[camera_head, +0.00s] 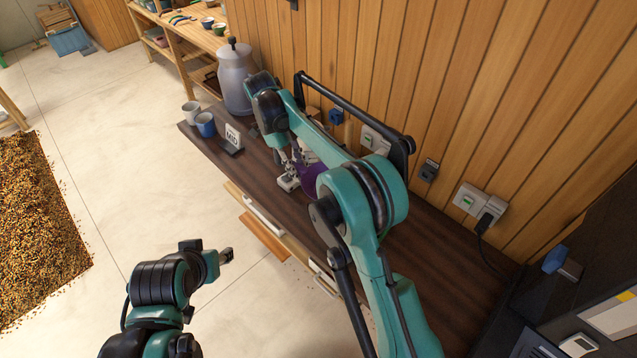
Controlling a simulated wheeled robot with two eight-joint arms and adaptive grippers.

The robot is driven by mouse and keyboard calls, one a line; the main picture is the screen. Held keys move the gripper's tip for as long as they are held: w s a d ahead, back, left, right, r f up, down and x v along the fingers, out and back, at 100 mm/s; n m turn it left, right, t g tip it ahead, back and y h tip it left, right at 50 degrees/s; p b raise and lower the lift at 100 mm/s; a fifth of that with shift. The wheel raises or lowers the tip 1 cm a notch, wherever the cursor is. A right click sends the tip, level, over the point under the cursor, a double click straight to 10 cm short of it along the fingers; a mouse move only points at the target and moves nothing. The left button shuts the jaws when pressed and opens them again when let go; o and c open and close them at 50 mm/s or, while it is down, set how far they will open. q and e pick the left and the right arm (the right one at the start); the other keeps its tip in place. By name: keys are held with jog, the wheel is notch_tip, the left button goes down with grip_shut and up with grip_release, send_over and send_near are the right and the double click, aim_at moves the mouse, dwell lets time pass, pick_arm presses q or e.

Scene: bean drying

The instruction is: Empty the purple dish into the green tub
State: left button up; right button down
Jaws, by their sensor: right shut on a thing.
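The purple dish (314,172) is on or just above the dark wooden counter, mostly hidden behind my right arm. My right gripper (290,182) is at its left side and is shut on it. I cannot tell whether the dish touches the counter or what is in it. My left gripper (226,256) is low over the pale floor, in front of the counter and away from the dish; its jaws are too small to read. I see no sure green tub; a small green pot (219,29) stands on the shelf at the back.
On the counter (440,270), a grey lidded canister (235,80), two mugs (206,125) and an "MID" sign (233,138) stand at the far left end. A wooden wall with sockets (481,200) runs behind. A bed of beans (40,230) lies left.

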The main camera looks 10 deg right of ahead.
jog(key=shift+w+a+f, duration=0.15)
jog(key=shift+w+f, duration=0.05)
jog(key=shift+f, duration=0.05)
jog(key=s+a+r, duration=0.1)
jog(key=s+r, duration=0.2)
jog(key=s, duration=0.2)
jog(key=shift+a, duration=0.25)
jog(key=shift+r, duration=0.1)
jog(key=s+a+r+p, duration=0.1)
jog(key=s+a+r, duration=0.1)
jog(key=s, duration=0.4)
jog(key=shift+s+a+r, duration=0.2)
jog(key=shift+s+r, duration=0.1)
jog(key=shift+r, duration=0.15)
dwell(0.4)
